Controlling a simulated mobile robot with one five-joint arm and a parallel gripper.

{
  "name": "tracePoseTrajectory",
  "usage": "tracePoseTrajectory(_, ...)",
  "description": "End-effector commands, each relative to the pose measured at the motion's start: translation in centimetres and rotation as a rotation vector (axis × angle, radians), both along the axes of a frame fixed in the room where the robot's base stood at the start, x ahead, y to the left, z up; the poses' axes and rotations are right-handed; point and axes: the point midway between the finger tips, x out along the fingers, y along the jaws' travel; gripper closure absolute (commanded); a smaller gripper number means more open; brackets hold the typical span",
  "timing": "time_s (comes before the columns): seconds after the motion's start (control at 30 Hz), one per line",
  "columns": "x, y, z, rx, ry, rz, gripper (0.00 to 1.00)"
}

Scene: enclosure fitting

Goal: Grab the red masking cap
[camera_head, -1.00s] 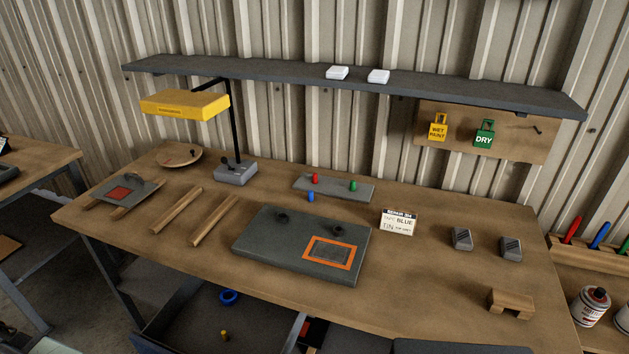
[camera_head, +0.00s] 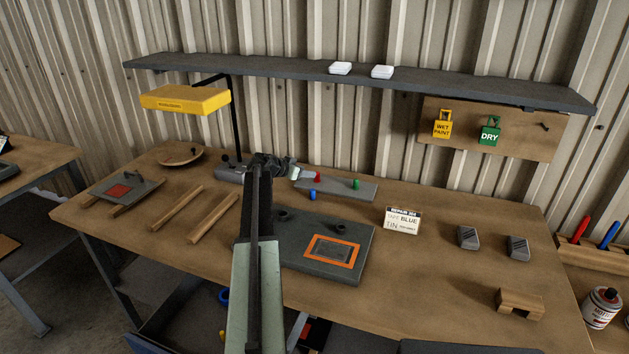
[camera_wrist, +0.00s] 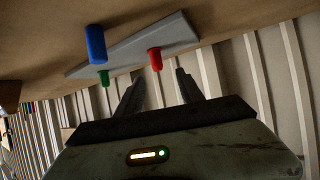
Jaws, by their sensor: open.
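The red masking cap (camera_head: 317,176) stands upright on a grey plate (camera_head: 340,188) at the back of the bench. In the wrist view the red cap (camera_wrist: 155,59) is just beyond and between the fingertips, apart from both. My gripper (camera_head: 285,167) is just left of the red cap in the head view. It is open and empty, and its fingers (camera_wrist: 158,78) show in the wrist view. A green cap (camera_head: 356,184) stands on the plate's right part. A blue cap (camera_head: 312,194) stands on the bench in front of the plate.
A dark panel (camera_head: 368,240) with an orange frame lies in front, partly behind my arm. A yellow lamp (camera_head: 185,99) stands close to the left of my gripper. A shelf (camera_head: 460,86) runs above. A white card (camera_head: 402,220) stands to the right.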

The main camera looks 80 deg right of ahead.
Motion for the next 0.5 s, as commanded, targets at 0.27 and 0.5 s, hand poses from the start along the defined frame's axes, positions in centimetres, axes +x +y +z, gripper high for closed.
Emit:
tracePoseTrajectory(0.27,-1.2,-1.5,-1.2,-0.002,0.001,-0.004,0.55)
tracePoseTrajectory(0.5,-1.7,-2.4,-1.7,-0.001,0.001,-0.002,0.55)
